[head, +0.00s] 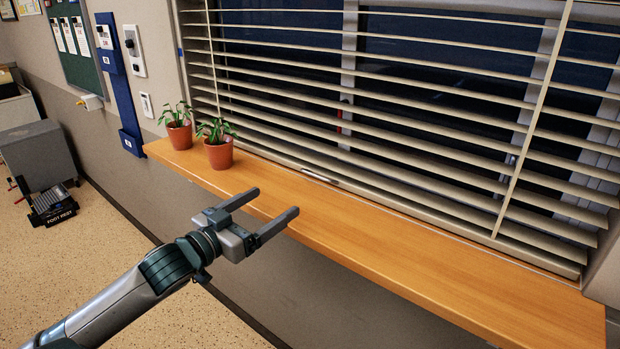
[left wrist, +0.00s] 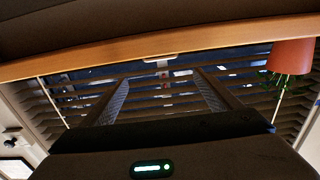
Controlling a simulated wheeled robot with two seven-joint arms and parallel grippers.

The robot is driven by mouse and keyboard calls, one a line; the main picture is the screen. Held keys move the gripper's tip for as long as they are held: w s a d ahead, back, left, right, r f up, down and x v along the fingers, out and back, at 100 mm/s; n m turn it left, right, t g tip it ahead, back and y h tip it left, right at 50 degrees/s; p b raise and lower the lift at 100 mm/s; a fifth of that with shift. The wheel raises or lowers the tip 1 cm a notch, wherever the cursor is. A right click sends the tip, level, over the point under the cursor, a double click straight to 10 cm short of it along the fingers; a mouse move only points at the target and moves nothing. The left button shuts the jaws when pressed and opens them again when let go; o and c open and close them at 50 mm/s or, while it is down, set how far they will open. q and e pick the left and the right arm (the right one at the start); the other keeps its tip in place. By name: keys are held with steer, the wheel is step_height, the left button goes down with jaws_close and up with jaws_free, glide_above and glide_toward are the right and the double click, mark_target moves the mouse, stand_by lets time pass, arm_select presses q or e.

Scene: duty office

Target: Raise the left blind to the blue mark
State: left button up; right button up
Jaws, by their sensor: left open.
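The blind (head: 400,120) has cream slats and hangs lowered over the window, its bottom rail (head: 420,205) close above the wooden sill. A small pale handle (head: 320,177) sits on the rail. A small blue mark (head: 181,52) shows on the left window frame. My left gripper (head: 273,202) is open and empty, with its fingers pointing toward the blind. In the head view it overlaps the sill's front edge, apart from the handle. In the left wrist view the blind (left wrist: 150,90) appears upside down between and around my fingers (left wrist: 163,82). My right gripper is out of view.
Two potted plants (head: 219,154) (head: 180,136) stand on the left end of the sill (head: 400,255); the rest of the sill is clear. A blue wall strip (head: 122,90) hangs left of the window. A grey box (head: 38,155) stands on the floor at left.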

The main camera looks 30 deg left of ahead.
arm_select(q)
steer(key=p, duration=0.2)
glide_toward(314, 176)
steer(key=w, duration=0.4)
steer(key=shift+w+r, duration=0.15)
steer(key=shift+w, duration=0.25)
steer(key=w, duration=0.3)
steer(key=shift+w+d, duration=0.1)
steer(key=shift+d, duration=0.1)
steer(key=shift+w+p, duration=0.2)
steer(key=shift+p, duration=0.1)
steer(key=c, duration=1.2)
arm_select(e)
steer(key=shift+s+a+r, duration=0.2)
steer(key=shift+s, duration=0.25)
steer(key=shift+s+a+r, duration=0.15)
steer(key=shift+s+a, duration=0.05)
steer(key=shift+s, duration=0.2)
